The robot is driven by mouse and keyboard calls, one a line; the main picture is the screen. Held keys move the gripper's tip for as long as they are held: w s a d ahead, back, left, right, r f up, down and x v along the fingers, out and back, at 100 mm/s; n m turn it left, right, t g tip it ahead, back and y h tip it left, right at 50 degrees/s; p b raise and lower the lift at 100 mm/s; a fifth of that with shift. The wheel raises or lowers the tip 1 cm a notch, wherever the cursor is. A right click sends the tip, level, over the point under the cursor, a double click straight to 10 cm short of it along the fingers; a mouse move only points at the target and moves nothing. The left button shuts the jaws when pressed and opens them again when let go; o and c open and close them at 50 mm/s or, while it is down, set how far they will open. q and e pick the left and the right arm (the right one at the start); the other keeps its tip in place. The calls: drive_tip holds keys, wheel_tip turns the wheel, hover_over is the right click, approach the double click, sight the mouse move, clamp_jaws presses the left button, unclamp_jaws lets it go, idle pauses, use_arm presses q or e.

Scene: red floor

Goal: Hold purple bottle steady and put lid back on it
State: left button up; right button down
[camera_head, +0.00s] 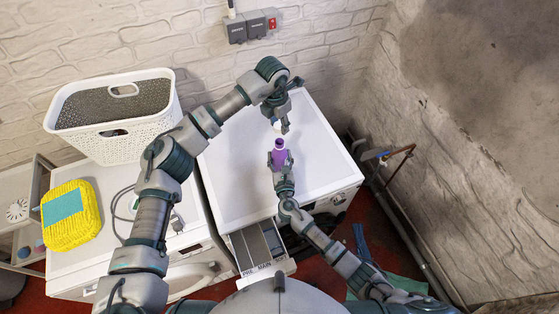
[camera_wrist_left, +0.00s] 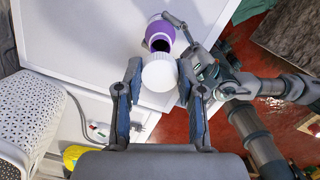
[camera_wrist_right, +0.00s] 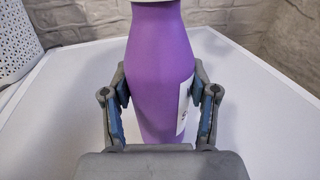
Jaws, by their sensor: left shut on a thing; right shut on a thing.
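The purple bottle (camera_head: 279,155) stands upright on the white machine top. My right gripper (camera_head: 280,160) is shut around its body; the right wrist view shows the bottle (camera_wrist_right: 160,70) between both fingers, with a white label at its right side. My left gripper (camera_head: 281,124) is above the bottle, shut on the white lid (camera_head: 277,124). In the left wrist view the lid (camera_wrist_left: 160,73) is between the fingertips, and the bottle's dark open mouth (camera_wrist_left: 160,44) shows just beyond it. The lid appears apart from the bottle.
A white laundry basket (camera_head: 112,145) stands at the back left. A yellow pack (camera_head: 72,232) lies on the left machine. An open detergent drawer (camera_head: 258,246) juts out in front. The machine top (camera_head: 235,190) around the bottle is clear.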

sight(280, 139)
use_arm(q)
drive_tip(key=shift+f, duration=2.45)
drive_tip(key=shift+f, duration=0.9)
drive_tip(key=shift+f, duration=0.55)
